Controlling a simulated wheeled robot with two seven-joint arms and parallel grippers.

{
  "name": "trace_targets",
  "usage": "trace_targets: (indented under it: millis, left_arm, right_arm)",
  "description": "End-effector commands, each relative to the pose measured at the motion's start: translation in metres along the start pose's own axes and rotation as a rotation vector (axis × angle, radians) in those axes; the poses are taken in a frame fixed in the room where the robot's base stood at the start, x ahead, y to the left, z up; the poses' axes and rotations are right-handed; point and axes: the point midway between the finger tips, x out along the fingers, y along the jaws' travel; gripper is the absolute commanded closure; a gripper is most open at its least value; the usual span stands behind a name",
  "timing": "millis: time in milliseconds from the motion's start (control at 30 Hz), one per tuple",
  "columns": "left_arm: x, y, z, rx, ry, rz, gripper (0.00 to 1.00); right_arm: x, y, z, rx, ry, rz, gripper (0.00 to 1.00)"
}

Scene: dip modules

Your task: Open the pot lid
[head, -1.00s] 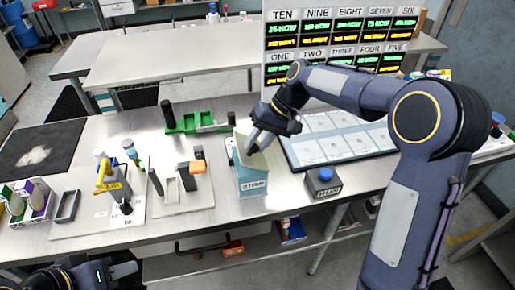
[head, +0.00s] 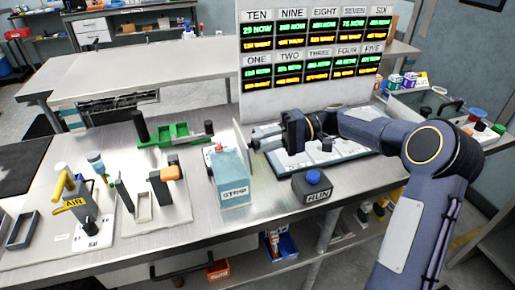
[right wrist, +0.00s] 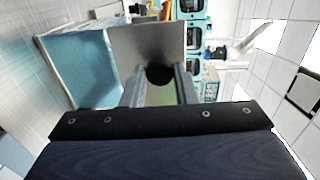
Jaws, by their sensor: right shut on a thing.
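The pot (head: 231,178) is a pale blue box labelled STRIP, standing on the steel bench. Its top is open, and something small and red shows at its mouth. The lid (head: 241,137) is a grey plate standing upright, nearly edge-on, at the pot's right side. My right gripper (head: 258,138) is to the right of the lid. In the right wrist view its fingers (right wrist: 160,82) are shut on the black knob (right wrist: 158,73) of the lid (right wrist: 130,45), with the pot (right wrist: 75,68) to the left. My left gripper is out of view.
A RUN box with a blue button (head: 313,184) sits right of the pot. A green fixture (head: 175,136) stands behind left, and a stand with an orange part (head: 165,180) is at left. A display board (head: 310,60) rises behind. The bench's front edge is close.

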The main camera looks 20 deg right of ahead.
Motion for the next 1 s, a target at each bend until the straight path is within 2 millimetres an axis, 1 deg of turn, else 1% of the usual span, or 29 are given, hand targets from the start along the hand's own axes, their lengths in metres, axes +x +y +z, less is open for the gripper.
trace_targets:
  millis: [33,200,367,933,967,1000]
  left_arm:
    - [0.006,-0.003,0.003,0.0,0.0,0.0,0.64]
    - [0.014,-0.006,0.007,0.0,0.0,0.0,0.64]
    - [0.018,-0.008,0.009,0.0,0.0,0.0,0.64]
    - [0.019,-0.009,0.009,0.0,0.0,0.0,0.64]
    - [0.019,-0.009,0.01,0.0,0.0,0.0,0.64]
    - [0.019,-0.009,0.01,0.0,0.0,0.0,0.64]
  right_arm:
    - [-0.002,0.007,0.0,0.003,0.001,-0.033,1.0]
    - [-0.006,0.01,0.0,0.002,0.0,-0.121,1.0]
    - [-0.009,0.011,0.0,0.002,-0.002,-0.172,1.0]
    - [-0.009,0.011,0.001,0.002,-0.003,-0.199,1.0]
    - [-0.009,0.011,0.001,0.002,-0.004,-0.199,0.71]
    - [-0.009,0.011,0.001,0.002,-0.004,-0.199,0.66]
